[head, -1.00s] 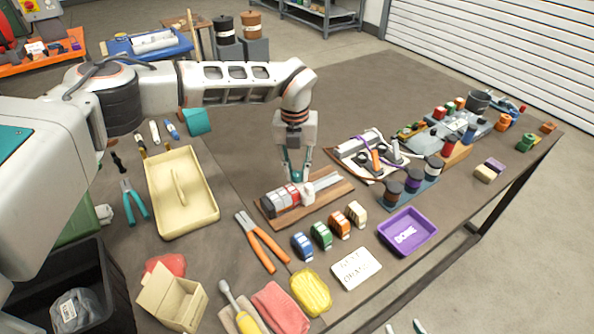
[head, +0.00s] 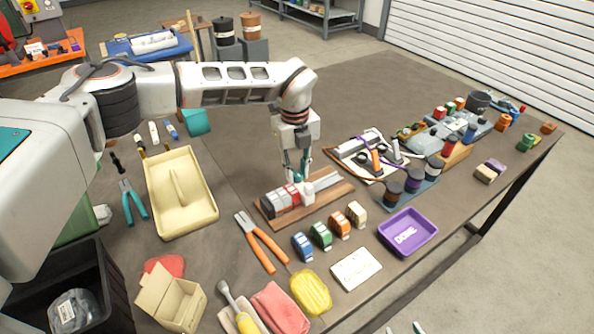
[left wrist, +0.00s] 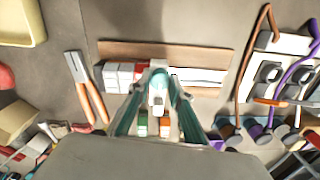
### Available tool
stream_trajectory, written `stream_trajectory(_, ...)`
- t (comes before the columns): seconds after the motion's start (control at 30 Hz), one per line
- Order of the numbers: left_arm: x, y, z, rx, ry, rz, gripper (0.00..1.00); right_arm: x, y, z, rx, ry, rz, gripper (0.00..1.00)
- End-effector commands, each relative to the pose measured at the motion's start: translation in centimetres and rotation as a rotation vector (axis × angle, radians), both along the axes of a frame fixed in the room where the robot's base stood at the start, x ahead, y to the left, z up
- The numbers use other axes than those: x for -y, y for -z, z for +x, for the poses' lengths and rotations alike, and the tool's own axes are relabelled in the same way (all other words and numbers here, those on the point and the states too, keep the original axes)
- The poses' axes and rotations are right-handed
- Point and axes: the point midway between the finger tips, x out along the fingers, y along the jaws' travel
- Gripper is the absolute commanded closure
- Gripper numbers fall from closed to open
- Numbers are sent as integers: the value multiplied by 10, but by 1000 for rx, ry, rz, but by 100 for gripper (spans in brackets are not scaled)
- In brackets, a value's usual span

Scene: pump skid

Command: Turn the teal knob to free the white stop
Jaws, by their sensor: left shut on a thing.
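The wooden board (head: 328,196) on the table bears a rail (head: 328,181) with red and white blocks (head: 281,199) at its left. The white stop (head: 308,193) sits at the right end of these blocks, under my left gripper (head: 302,178). That gripper points down and is shut at the stop's top; its teal fingers also show in the left wrist view (left wrist: 158,82). The teal knob cannot be told apart from the teal fingers, which seem to cover it. Tips of my right gripper (head: 404,328) show at the bottom edge of the head view, apart and empty.
Orange-handled pliers (head: 262,241) lie left of the board. Several coloured blocks (head: 321,235) stand in front of it. A purple tray (head: 408,232) and a white label card (head: 356,268) lie nearer the front edge. A cable fixture (head: 372,155) stands close on the right.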

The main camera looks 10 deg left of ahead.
Motion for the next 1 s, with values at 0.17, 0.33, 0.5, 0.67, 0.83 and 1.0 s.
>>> stream_trajectory(0.17, 0, -1, 1, 1, -4, 0, 100, 0, -1, 0, 1, 0, 0, 60)
stream_trajectory(0.33, 0, -1, 1, 1, -4, -1, 100, 0, -2, 1, 4, 0, 1, 60)
stream_trajectory(0.5, 0, -1, 0, 1, -4, -1, 73, 0, -2, 1, 4, 0, 1, 60)
stream_trajectory(0.67, 0, -1, 0, 0, -3, 0, 73, 0, -2, 1, 2, 0, -1, 60)
stream_trajectory(0.83, 0, -9, 1, 3, -3, 0, 73, 1, 0, 0, 1, 0, -2, 60)
stream_trajectory(1.0, -1, -37, 1, 5, -3, 0, 73, 0, -1, 0, 1, 0, -1, 60)
